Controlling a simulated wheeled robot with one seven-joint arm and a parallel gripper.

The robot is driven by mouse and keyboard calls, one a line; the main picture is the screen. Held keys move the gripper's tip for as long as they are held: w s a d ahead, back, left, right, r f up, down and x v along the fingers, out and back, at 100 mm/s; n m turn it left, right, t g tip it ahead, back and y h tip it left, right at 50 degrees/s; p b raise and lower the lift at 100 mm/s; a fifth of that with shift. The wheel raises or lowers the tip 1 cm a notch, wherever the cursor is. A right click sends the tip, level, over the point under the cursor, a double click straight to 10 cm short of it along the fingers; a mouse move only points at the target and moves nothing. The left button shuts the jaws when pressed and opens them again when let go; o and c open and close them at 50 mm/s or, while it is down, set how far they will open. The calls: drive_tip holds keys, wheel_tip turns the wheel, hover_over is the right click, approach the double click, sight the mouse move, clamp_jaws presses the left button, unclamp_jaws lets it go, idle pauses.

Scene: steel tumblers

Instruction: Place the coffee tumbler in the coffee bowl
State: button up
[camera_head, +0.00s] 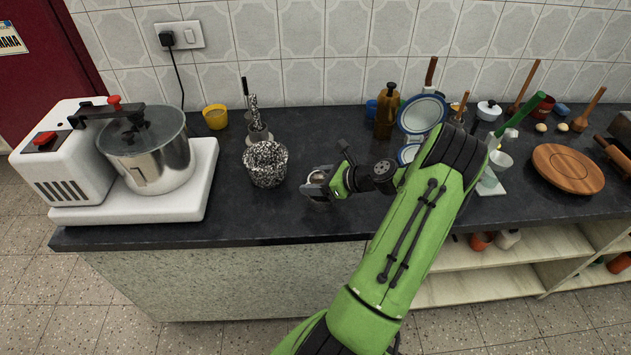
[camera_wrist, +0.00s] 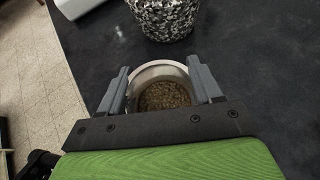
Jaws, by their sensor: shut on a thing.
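My gripper (camera_head: 318,187) is over the front part of the dark counter. In the wrist view my gripper (camera_wrist: 162,80) is shut around a steel tumbler (camera_wrist: 158,70). Brown coffee-like grains show inside the tumbler. The tumbler also shows small in the head view (camera_head: 320,177), mostly hidden by the gripper. A black-and-white speckled bowl (camera_head: 265,165) stands on the counter to the left of my gripper, apart from it. In the wrist view the speckled bowl (camera_wrist: 165,18) is just beyond the tumbler, cut off by the top edge. Which bowl is the coffee bowl is not marked.
A white machine with a steel pot (camera_head: 147,150) stands at the left. A speckled holder with a dark handle (camera_head: 257,128) and a yellow cup (camera_head: 215,116) are behind the bowl. Bottles, a blue-rimmed mirror-like pan (camera_head: 422,113) and a wooden board (camera_head: 567,168) are at the right.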

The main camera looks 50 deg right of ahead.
drive_tip(key=o, duration=1.4)
drive_tip(key=shift+f, duration=0.1)
